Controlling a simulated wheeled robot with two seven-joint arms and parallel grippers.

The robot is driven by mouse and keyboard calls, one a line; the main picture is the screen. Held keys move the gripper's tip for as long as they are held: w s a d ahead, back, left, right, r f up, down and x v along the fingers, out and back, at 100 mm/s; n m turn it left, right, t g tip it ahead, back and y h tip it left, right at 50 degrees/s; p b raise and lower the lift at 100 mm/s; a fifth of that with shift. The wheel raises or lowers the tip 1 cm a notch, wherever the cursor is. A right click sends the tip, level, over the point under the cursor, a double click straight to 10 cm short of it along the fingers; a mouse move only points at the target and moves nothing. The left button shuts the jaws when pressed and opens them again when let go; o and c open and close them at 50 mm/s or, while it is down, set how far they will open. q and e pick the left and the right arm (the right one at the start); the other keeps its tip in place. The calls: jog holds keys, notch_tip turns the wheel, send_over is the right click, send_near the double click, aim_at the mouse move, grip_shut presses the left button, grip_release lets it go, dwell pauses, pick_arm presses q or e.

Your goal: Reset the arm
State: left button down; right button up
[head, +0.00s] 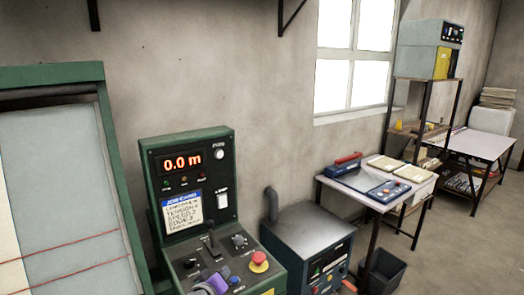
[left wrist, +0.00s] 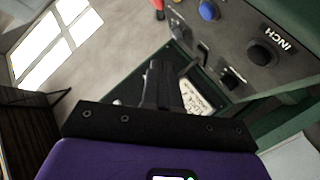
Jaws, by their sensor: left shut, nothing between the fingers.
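My left gripper (head: 205,287) shows at the bottom edge of the head view, partly cut off, with a purple body. It is over or beside the lower front of the green control console (head: 150,200); whether it touches the console I cannot tell. In the left wrist view, the dark fingers (left wrist: 163,78) are together with nothing between them, and the console's panel (left wrist: 232,40) with its knobs fills the upper right. My right gripper is in neither view.
The console carries a black lever (head: 211,243), a red mushroom button (head: 258,262) and a display reading 0.0 m. A green-framed machine (head: 60,180) stands at left. A grey cabinet (head: 308,235) and a table (head: 378,200) stand at right. Open floor shows far right.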

pick_arm(q)
jog(key=s+f+m+g, duration=0.1)
jog(key=s+f+g, duration=0.35)
jog(key=f, duration=0.75)
jog(key=s+f+m+g, duration=0.1)
jog(key=s+f+g, duration=0.1)
jog(key=s+f, duration=0.75)
jog(key=s+d+f+m+g, duration=0.1)
jog(key=s+f+g, duration=0.5)
jog(key=s+f, duration=0.9)
jog(key=s, duration=0.3)
jog(key=shift+s+d+g+h, duration=0.15)
jog(key=shift+d+g+h, duration=0.15)
jog(key=shift+g, duration=0.05)
jog(key=shift+a+f, duration=0.1)
